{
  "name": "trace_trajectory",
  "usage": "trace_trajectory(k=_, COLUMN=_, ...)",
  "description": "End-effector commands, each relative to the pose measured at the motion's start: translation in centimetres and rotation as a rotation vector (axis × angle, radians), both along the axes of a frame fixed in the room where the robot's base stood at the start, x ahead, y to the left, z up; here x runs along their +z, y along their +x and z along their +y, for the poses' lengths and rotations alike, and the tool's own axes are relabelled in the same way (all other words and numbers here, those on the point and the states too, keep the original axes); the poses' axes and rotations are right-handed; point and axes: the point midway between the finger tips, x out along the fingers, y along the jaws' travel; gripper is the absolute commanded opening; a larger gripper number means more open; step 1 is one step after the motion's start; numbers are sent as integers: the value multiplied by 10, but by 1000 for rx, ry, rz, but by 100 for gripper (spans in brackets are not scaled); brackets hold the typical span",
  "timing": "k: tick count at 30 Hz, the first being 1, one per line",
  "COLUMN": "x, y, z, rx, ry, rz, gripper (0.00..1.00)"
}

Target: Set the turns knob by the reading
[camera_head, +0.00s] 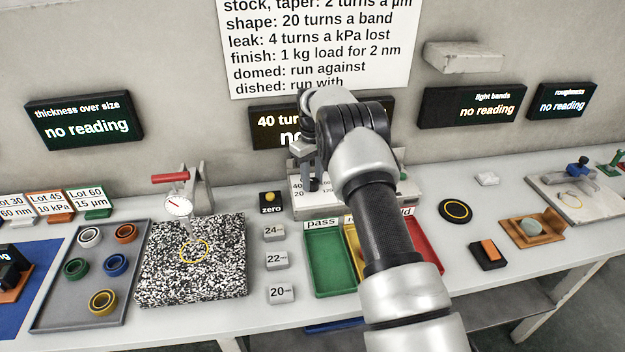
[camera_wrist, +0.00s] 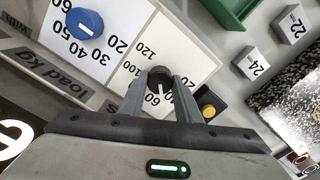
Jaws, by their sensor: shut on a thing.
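My gripper (camera_wrist: 160,84) is shut on the dark turns knob (camera_wrist: 158,74), one finger on each side, in the wrist view. The knob has a white pointer line, which lies near the 60 on its white dial plate (camera_wrist: 177,40); 100 and 120 also show. In the head view my gripper (camera_head: 310,185) is at the control box (camera_head: 300,210), and my arm hides much of it. The thickness display (camera_head: 85,120), light bands display (camera_head: 471,106) and roughness display (camera_head: 562,102) say "no reading". A middle display (camera_head: 268,122) is partly hidden; "40 tur" shows. A wall sign (camera_head: 315,45) lists turns rules.
A blue load knob (camera_wrist: 85,23) is beside the turns knob. The zero button (camera_head: 270,199) is left of the box. Grey blocks (camera_head: 280,293), a green pass tray (camera_head: 325,262), a speckled plate (camera_head: 150,265) and a grey tray (camera_head: 55,320) with several rings occupy the bench.

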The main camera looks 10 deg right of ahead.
Motion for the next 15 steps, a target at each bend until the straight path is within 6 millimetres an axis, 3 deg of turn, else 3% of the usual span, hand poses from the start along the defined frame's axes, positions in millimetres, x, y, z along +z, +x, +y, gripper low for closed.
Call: trace_trajectory(k=15, x=1, y=1, z=0, rx=-489, ry=0, rz=-2, gripper=8)
